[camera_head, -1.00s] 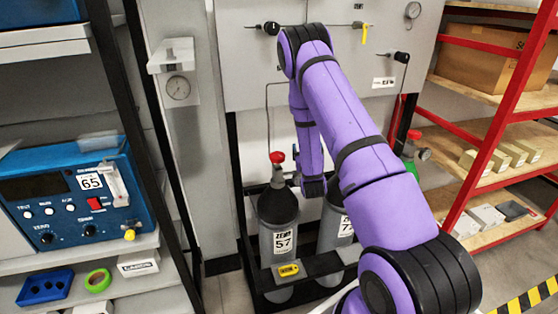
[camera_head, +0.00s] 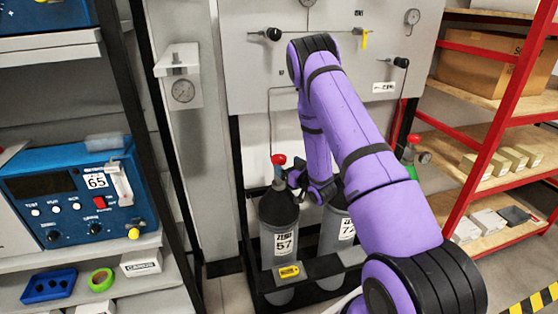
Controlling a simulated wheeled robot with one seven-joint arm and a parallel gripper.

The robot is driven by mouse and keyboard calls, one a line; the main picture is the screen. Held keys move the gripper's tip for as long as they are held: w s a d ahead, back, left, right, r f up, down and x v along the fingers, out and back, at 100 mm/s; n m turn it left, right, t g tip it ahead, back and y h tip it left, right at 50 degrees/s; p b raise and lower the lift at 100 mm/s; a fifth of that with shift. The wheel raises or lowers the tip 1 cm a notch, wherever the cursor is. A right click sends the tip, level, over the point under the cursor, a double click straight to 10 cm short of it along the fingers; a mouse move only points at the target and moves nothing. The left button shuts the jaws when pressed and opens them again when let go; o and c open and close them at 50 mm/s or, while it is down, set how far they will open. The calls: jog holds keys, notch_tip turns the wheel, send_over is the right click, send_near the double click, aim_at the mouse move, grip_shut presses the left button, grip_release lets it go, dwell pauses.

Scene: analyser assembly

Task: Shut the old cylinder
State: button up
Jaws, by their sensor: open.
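A grey gas cylinder (camera_head: 278,265) with a dark shoulder, a label reading 57 and a red valve knob (camera_head: 278,159) stands in a black rack. A second grey cylinder (camera_head: 338,257) stands to its right, mostly behind my purple arm; its valve is hidden. Neither is visibly marked as old. My gripper (camera_head: 299,184) is open, small in view and partly hidden by my arm. It appears just right of the first cylinder's neck, below the level of the red knob. I cannot tell whether it touches anything.
A yellow tag (camera_head: 289,271) is on the black rack (camera_head: 318,266). A blue analyser (camera_head: 82,190) sits on the left shelf. Red-framed shelves (camera_head: 478,172) stand right. A green-topped cylinder (camera_head: 411,150) shows behind my arm.

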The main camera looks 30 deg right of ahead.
aim_at(283, 162)
jog(key=shift+w+a, duration=0.2)
jog(key=shift+w, duration=2.8)
jog(key=c, duration=0.9)
